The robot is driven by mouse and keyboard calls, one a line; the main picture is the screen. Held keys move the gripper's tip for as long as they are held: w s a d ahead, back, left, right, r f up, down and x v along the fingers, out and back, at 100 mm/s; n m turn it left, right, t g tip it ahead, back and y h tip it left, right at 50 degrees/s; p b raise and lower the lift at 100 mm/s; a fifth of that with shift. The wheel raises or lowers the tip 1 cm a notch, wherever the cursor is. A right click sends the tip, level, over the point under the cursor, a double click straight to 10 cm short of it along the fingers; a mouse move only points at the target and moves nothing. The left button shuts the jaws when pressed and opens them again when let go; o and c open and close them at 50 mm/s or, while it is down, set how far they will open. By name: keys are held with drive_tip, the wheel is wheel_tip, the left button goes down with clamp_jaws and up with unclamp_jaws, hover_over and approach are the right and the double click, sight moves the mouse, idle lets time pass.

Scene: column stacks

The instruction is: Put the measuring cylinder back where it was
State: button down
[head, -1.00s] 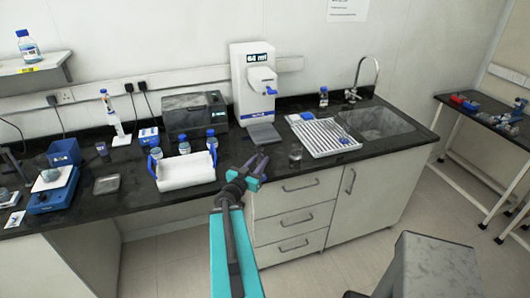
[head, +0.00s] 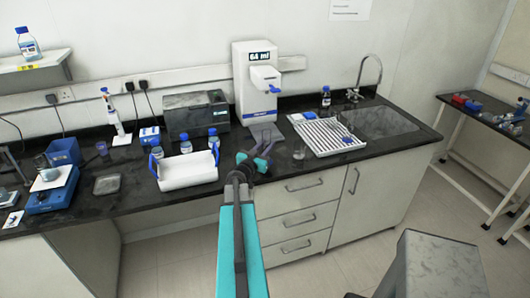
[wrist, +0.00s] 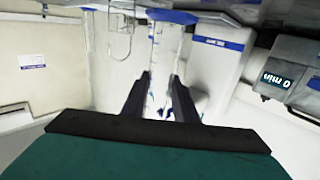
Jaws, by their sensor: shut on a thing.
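My gripper (head: 257,157) reaches over the bench's front edge, in front of the white dispenser, between the white tray and the drying rack. In the wrist view, which is upside down, its two dark fingers (wrist: 165,82) are shut on the clear measuring cylinder (wrist: 166,48). The cylinder's blue foot (wrist: 172,17) shows at the top of that view, towards the bench. In the head view the cylinder is too faint and too hidden by my gripper to make out. I cannot tell whether its foot touches the bench.
The white dispenser (head: 248,85) stands behind my gripper. A white tray with blue handles (head: 185,171) is to the left, with blue-capped bottles (head: 213,139) behind it. A small beaker (head: 299,153) and the drying rack (head: 325,133) are to the right, then the sink (head: 375,123).

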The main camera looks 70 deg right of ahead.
drive_tip(key=shift+w+d, duration=0.15)
drive_tip(key=shift+d, duration=0.3)
drive_tip(key=shift+f, duration=0.15)
wheel_tip(320, 180, down, 2)
drive_tip(key=b, duration=0.2)
drive_tip(key=shift+f+b, duration=0.1)
drive_tip(key=shift+b, duration=0.3)
drive_tip(key=shift+f+b, duration=0.55)
drive_tip(key=shift+b, duration=0.1)
drive_tip(key=shift+f, duration=0.1)
drive_tip(key=c, duration=1.4)
unclamp_jaws()
